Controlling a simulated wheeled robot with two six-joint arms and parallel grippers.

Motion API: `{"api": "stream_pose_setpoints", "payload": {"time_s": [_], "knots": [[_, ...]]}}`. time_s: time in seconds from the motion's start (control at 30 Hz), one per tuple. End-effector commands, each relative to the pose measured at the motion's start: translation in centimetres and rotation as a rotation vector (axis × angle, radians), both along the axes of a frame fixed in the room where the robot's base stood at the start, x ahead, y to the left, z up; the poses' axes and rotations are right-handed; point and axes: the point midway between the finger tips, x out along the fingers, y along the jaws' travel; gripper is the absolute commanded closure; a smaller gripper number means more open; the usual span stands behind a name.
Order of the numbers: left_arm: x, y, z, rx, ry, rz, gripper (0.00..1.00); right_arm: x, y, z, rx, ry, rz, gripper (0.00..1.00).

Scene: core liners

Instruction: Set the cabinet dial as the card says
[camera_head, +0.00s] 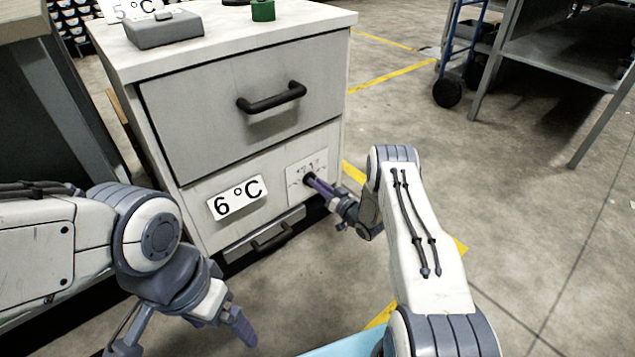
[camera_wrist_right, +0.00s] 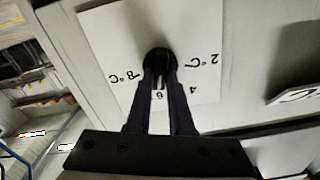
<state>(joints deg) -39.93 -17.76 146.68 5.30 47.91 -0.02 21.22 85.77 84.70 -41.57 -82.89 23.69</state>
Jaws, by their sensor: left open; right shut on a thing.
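The dial (camera_wrist_right: 159,57) is a black round knob on a white scale plate (camera_wrist_right: 110,40) low on the cabinet front. The plate (camera_head: 294,172) also shows in the head view. In the wrist view the scale appears upside down, with marks 8 °C, 6, 4 and 2 °C. My right gripper (camera_head: 314,182) is shut on the dial; its fingers hide part of the knob, and I cannot tell where it points. A card (camera_head: 238,198) reading "6 °C" is on the cabinet front, left of the dial. My left gripper (camera_head: 185,335) is open and empty, below the cabinet.
The grey-white cabinet (camera_head: 215,95) has a drawer with a black handle (camera_head: 272,98). On its top are a sign (camera_head: 125,8) reading "5 °C", cut by the frame, a grey box (camera_head: 163,28) and a green object (camera_head: 263,10).

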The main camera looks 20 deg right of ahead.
Motion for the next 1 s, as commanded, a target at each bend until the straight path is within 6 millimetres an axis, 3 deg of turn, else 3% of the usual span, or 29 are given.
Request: {"api": "stream_pose_setpoints", "payload": {"time_s": [0.3,0.8,0.83,0.9,1.0], "knots": [[0.0,0.0,0.36,0.0,0.0,0.0,0.08,-0.14,-0.11,-0.23,0.108,0.044,-0.002,1.0],[0.0,0.0,0.38,0.0,0.0,0.0,0.08,-0.16,-0.13,-0.29,0.127,0.051,-0.002,1.0],[0.0,0.0,0.38,0.0,0.0,0.0,0.08,-0.16,-0.13,-0.29,0.127,0.051,-0.002,0.76],[0.0,0.0,0.38,0.0,0.0,0.0,0.08,-0.14,-0.13,-0.27,0.126,0.051,-0.002,0.5],[0.0,0.0,0.38,0.0,0.0,0.0,0.08,-0.08,-0.07,-0.21,0.126,0.049,-0.001,0.5]]}}
